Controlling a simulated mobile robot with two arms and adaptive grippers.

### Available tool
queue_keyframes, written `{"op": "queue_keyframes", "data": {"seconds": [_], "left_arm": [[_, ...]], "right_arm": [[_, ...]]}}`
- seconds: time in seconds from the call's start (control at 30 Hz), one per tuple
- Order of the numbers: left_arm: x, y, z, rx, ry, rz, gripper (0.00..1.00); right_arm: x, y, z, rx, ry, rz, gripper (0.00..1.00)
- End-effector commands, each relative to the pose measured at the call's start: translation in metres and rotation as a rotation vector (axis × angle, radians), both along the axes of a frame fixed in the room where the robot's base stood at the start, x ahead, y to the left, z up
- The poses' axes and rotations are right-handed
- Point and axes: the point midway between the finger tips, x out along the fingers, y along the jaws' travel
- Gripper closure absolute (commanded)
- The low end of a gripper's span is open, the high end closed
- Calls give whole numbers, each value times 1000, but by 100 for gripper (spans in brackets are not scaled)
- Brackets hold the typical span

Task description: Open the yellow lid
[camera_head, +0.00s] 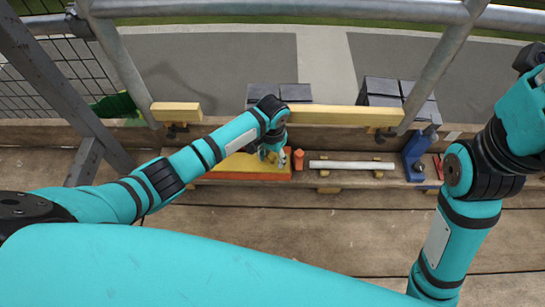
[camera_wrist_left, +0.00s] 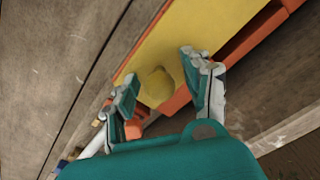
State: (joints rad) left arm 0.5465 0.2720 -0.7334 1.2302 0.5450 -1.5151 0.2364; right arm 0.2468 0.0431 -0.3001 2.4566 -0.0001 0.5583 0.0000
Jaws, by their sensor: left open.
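The yellow lid (camera_head: 238,163) lies flat on a long orange box (camera_head: 235,177) on the plank ledge in the head view. In the left wrist view the yellow lid (camera_wrist_left: 190,28) shows a rounded yellow knob (camera_wrist_left: 157,86) near its end. My left gripper (camera_head: 272,157) is over the right end of the lid. In the left wrist view my left gripper (camera_wrist_left: 160,74) is open, with one finger on each side of the knob. I cannot tell whether the fingers touch it. My right arm stands at the right of the head view, and its gripper does not show.
Right of the box are a small orange object (camera_head: 298,159), a pale rod (camera_head: 350,165) and a blue tool (camera_head: 416,155). Yellow beams (camera_head: 335,115) and metal railings (camera_head: 280,9) run behind. Dark tile stacks (camera_head: 382,87) stand beyond. The front planks (camera_head: 300,225) are clear.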

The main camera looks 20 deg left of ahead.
Motion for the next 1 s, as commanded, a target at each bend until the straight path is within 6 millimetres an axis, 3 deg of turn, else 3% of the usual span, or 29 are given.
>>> {"op": "queue_keyframes", "data": {"seconds": [0.1,0.47,1.0], "left_arm": [[0,0,0,0,0,0,53],[0,0,0,0,0,0,100],[0,1,6,-9,-3,1,100]], "right_arm": [[0,0,0,0,0,0,60],[0,0,0,0,1,0,60],[-1,0,5,3,-3,2,60]]}}
